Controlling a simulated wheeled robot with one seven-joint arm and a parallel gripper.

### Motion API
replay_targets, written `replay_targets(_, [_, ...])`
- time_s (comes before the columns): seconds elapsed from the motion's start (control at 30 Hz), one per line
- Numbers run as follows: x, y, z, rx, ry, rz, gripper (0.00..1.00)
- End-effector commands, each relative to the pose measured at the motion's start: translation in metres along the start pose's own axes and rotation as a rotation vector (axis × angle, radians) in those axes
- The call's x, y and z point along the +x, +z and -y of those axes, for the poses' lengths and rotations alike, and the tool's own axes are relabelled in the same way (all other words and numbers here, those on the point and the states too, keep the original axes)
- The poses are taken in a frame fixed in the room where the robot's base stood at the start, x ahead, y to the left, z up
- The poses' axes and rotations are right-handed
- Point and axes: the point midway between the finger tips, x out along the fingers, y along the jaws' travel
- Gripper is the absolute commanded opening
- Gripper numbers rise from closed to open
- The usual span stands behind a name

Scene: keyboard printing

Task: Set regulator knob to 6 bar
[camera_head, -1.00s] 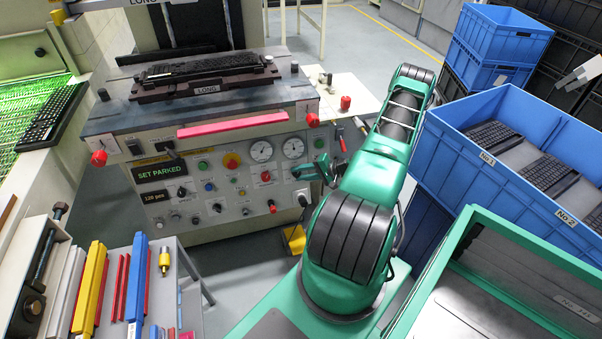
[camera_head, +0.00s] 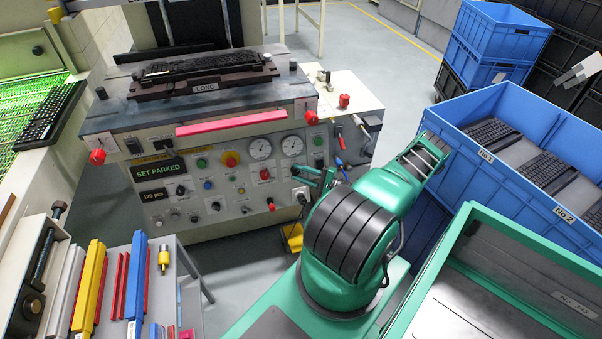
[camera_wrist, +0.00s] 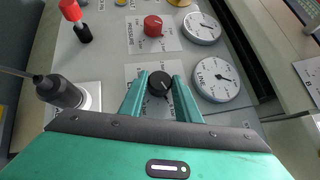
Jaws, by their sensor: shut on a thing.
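My gripper (camera_wrist: 159,85) is at the machine's control panel, its green fingers on either side of a round black knob (camera_wrist: 159,80), shut on it. A red knob (camera_wrist: 153,24) marked PRESSURE sits above, next to a second gauge (camera_wrist: 201,27). In the head view my gripper (camera_head: 312,174) is below the two gauges (camera_head: 260,149), and the black knob is hidden.
A dark cylindrical fitting with a cable (camera_wrist: 60,92) sticks out left of the gripper. A red-capped switch (camera_wrist: 73,14) is at upper left. The panel (camera_head: 225,175) carries several other knobs and buttons. Blue crates (camera_head: 520,120) stand at right, a tool table (camera_head: 185,280) at lower left.

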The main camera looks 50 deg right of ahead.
Motion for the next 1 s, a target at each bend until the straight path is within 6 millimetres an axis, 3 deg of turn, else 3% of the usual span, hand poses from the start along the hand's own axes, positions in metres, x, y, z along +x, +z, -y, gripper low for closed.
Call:
replay_targets(0.03, [-0.0025, 0.0006, -0.0078, 0.012, 0.008, -0.002, 0.07])
replay_targets(0.5, [-0.002, 0.0007, -0.0071, 0.019, 0.0, -0.001, 0.07])
replay_targets(0.53, [-0.002, 0.0007, -0.0072, 0.019, 0.0, -0.001, 0.37])
replay_targets(0.6, [-0.0017, 0.0006, -0.0065, 0.018, -0.001, -0.001, 0.48])
replay_targets(1.0, [-0.0083, -0.0004, -0.0023, 0.013, -0.009, -0.002, 0.48])
